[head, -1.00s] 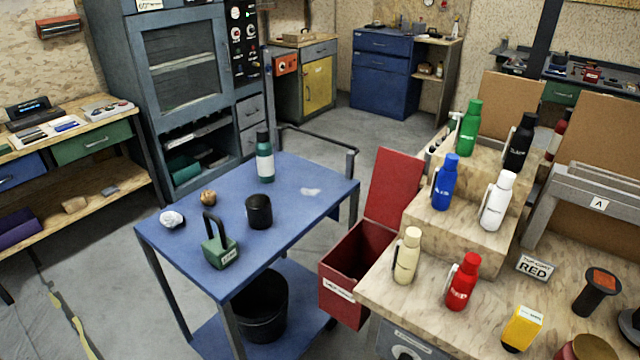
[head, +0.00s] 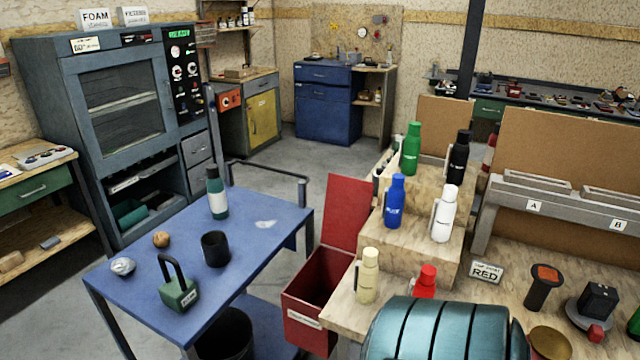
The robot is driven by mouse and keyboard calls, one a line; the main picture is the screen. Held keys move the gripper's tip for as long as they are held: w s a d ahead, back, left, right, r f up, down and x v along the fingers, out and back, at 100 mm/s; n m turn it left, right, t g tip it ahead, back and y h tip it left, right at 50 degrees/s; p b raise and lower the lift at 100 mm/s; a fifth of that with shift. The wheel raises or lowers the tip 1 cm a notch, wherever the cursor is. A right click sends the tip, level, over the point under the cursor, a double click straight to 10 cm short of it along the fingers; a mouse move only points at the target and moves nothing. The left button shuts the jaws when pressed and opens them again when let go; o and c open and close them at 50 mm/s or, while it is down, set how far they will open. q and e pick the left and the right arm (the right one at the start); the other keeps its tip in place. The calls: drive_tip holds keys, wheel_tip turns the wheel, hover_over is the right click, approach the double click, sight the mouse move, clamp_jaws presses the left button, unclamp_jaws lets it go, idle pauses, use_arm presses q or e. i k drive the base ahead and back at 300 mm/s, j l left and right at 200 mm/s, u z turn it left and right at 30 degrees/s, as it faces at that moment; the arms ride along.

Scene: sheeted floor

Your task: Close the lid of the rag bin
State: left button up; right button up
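The rag bin is a red box (head: 297,310) with a pale label on its front, standing between the blue cart and the wooden bench. Its red lid (head: 347,212) is up, tilted back behind the opening, and the dark inside shows. A teal rounded part of my own arm fills the bottom right of the head view and covers part of the bench. Neither gripper shows, so I cannot see their fingers.
The blue cart (head: 245,252) left of the bin carries a green padlock (head: 179,293), a black cup (head: 215,249) and a teal bottle (head: 217,193). The stepped bench (head: 345,318) on the right holds several bottles close to the bin. Grey floor shows left of the cart.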

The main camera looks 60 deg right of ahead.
sight(348, 201)
drive_tip(key=i+u, duration=0.1)
drive_tip(key=i, duration=1.4)
drive_tip(key=i+z, duration=0.1)
drive_tip(key=i, duration=1.25)
drive_tip(key=i+z, duration=0.65)
drive_tip(key=i, duration=0.25)
drive_tip(key=i+j+z, duration=0.35)
drive_tip(key=i+l+z, duration=0.2)
drive_tip(key=z, duration=0.2)
drive_tip(key=i+z, duration=0.75)
drive_tip(key=i+j+z, duration=0.1)
drive_tip(key=i+z, duration=0.3)
drive_tip(key=i+l+z, duration=0.1)
drive_tip(key=i+z, duration=0.2)
drive_tip(key=i, duration=0.35)
drive_tip(key=i+j+z, duration=0.1)
drive_tip(key=i+z, duration=0.2)
drive_tip(key=i, duration=0.35)
drive_tip(key=i+l+z, duration=0.15)
drive_tip(key=i+z, duration=0.75)
drive_tip(key=i+j+z, duration=0.2)
drive_tip(key=i+z, duration=1)
drive_tip(key=i, duration=0.05)
